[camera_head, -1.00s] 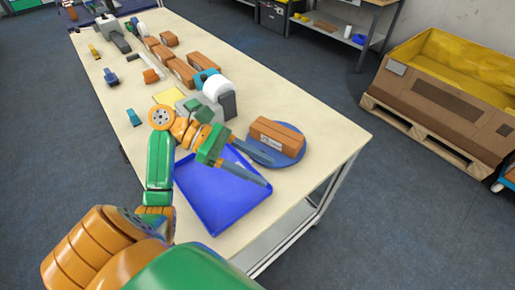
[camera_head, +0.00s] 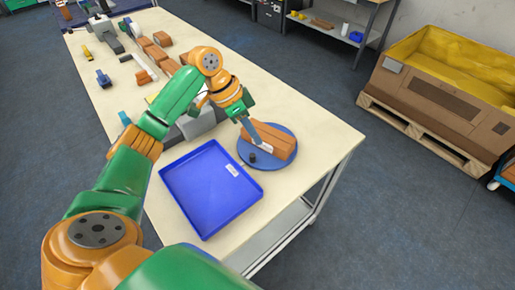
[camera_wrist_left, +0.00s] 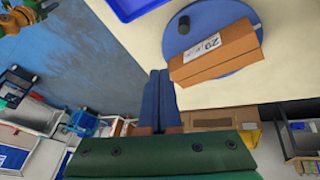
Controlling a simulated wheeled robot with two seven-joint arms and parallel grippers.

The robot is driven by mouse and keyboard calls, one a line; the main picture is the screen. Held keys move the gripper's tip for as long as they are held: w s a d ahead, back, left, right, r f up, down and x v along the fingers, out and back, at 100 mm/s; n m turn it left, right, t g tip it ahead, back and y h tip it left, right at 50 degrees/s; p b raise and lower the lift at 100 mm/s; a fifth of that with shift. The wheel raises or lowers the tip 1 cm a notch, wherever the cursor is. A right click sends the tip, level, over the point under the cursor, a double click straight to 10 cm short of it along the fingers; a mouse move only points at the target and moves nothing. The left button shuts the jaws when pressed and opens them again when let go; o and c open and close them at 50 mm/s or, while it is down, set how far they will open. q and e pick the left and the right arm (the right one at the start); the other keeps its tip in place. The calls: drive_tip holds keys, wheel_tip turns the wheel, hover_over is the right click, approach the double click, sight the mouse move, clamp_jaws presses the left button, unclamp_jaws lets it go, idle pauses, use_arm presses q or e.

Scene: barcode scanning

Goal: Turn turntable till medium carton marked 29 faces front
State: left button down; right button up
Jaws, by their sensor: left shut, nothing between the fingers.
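The brown carton (camera_head: 281,142) lies on the round blue turntable (camera_head: 262,164), near the table's end. In the left wrist view the carton (camera_wrist_left: 226,55) shows a white label reading 29 (camera_wrist_left: 205,47). A short black knob (camera_head: 252,157) stands on the turntable beside the carton; it also shows in the left wrist view (camera_wrist_left: 184,23). My left gripper (camera_head: 256,141) points down at the turntable, close to the carton. Its fingers (camera_wrist_left: 160,75) are together and empty. I cannot tell whether they touch the carton. My right gripper is not in view.
A blue tray (camera_head: 190,205) lies on the table (camera_head: 315,127) in front of the turntable. Several other brown cartons (camera_head: 158,50) stand farther up the table. A large yellow-lined box (camera_head: 440,85) on a pallet stands on the floor at right.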

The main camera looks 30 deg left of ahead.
use_arm(q)
drive_tip(key=a+m+y, duration=0.1)
drive_tip(key=a+m, duration=0.2)
drive_tip(key=p, duration=0.2)
approach(263, 160)
drive_tip(key=x, duration=0.5)
drive_tip(key=shift+d+f, duration=0.15)
drive_tip(key=shift+f, duration=0.15)
